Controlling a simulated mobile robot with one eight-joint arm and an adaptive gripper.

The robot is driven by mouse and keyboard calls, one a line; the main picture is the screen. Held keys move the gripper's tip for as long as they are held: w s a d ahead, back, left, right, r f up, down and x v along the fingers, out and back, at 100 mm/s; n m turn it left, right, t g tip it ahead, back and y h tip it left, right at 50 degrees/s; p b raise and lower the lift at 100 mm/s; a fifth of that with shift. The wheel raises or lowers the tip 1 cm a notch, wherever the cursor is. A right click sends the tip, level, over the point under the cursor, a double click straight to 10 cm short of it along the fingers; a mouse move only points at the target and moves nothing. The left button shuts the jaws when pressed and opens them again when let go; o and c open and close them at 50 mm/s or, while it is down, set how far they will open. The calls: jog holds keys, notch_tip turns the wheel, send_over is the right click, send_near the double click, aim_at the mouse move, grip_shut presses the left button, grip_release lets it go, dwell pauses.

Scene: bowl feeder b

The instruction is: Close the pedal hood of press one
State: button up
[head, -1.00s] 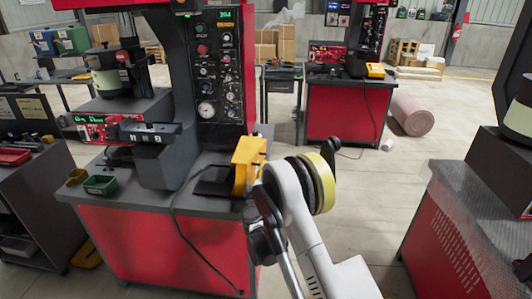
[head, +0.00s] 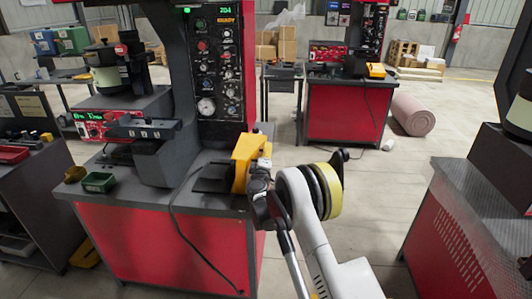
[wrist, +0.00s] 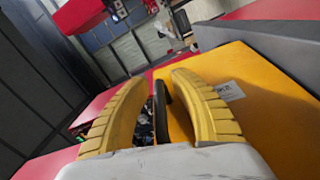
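Press one stands at left in the head view on a red cabinet with a grey top. Its orange-yellow pedal hood (head: 243,162) stands raised at the right end of that top, beside a dark flat base (head: 213,178). My gripper is at the hood's right side in the head view, its fingertips hard to make out. In the wrist view my gripper (wrist: 166,78) has its two yellow ribbed fingers apart. A dark curved bar (wrist: 168,100) shows between them. The hood's broad orange face (wrist: 275,90) fills the right side. I cannot tell whether the fingers touch it.
A black cable (head: 180,225) hangs down the cabinet front. Another red press table (head: 345,112) stands behind, and a grey-topped red bench (head: 465,220) at right. The floor between is open.

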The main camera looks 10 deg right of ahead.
grip_shut()
